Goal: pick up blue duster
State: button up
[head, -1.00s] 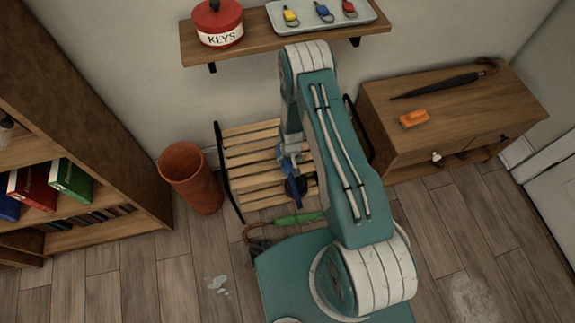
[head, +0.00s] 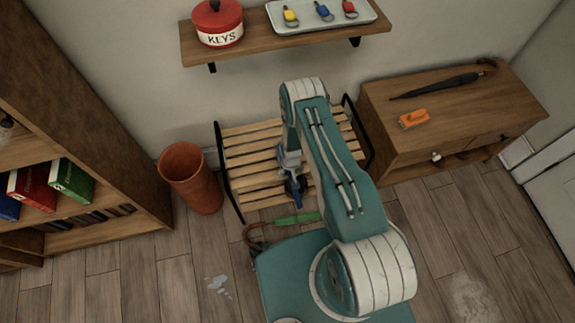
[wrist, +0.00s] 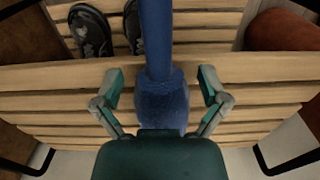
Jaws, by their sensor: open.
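The blue duster (wrist: 160,108) runs up the middle of the wrist view, with a narrow shaft above and a wider textured part below. My gripper (wrist: 161,92) is open, with one finger on each side of the duster and a gap between. The lower end of the duster is hidden behind my gripper's body. In the head view, my arm covers much of the area, and small blue parts (head: 297,198) show beside it over the slatted bench (head: 245,150). Contact between duster and bench cannot be told.
Dark shoes (wrist: 90,32) lie at the upper left of the wrist view. A terracotta pot (head: 190,178) stands left of the bench. A wooden cabinet (head: 440,135) with an orange object (head: 414,118) and a dark umbrella (head: 445,84) stands right. A shelf (head: 250,45) hangs above.

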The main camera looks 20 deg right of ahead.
grip_shut()
jog(key=shift+r, duration=0.55)
notch_tip(320, 180, up, 2)
jog(key=shift+r, duration=0.15)
jog(key=s+r, duration=0.4)
jog(key=r, duration=0.1)
jog(key=shift+s+r, duration=0.1)
jog(key=shift+s, duration=0.15)
jog(key=s+r, duration=0.4)
jog(key=s, duration=0.5)
jog(key=shift+s+r, duration=0.25)
